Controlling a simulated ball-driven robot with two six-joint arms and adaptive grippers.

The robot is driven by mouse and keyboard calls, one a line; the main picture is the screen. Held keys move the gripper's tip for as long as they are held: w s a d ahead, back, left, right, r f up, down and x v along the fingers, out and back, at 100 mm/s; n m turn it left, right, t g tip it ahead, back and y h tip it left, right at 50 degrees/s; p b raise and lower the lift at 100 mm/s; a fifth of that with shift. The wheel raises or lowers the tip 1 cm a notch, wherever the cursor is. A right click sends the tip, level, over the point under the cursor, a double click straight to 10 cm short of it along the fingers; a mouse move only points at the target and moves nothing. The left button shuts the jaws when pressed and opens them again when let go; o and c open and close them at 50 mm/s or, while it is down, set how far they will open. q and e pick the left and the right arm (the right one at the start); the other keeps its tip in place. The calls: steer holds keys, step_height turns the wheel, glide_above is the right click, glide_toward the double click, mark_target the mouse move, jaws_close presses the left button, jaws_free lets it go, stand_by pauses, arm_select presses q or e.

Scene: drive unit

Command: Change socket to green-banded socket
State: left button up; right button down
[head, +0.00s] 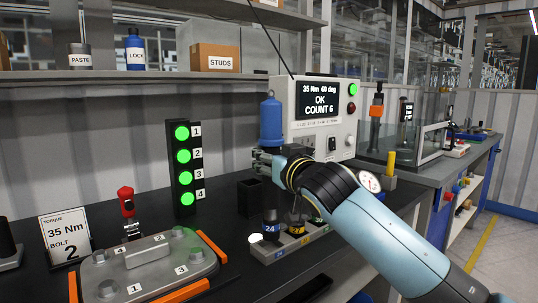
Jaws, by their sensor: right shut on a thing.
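My right gripper (266,161) comes in from the right and is shut on a blue cylindrical tool (270,122), held upright in front of the controller. The tool's lower end is hidden by the gripper, so I cannot tell whether a socket is on it. Below the gripper, the socket rack (265,251) lies on the dark bench. It holds a socket with a blue band by the label 24 (271,223) and another with a yellowish band (296,224). No green band is clearly visible; my arm covers the rack's right part. My left gripper is out of view.
A grey cover plate with numbered bolts (150,263) sits front left between orange bars. A card (64,238) reads 35 Nm, bolt 2. A stack light (184,170) shows green lamps 1 to 4. The controller (322,115) reads OK, COUNT 6. A black open box (250,193) stands behind the rack.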

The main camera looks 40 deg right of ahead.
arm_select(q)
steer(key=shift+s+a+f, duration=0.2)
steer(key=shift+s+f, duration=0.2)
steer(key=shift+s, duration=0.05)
arm_select(e)
steer(key=shift+f, duration=0.35)
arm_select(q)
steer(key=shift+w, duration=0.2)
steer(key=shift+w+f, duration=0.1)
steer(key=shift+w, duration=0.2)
arm_select(e)
steer(key=shift+f, duration=0.3)
arm_select(q)
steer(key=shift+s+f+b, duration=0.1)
steer(key=shift+b, duration=0.2)
arm_select(e)
steer(key=shift+f, duration=0.15)
steer(key=shift+f, duration=0.15)
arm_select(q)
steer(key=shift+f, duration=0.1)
arm_select(e)
steer(key=shift+f, duration=0.15)
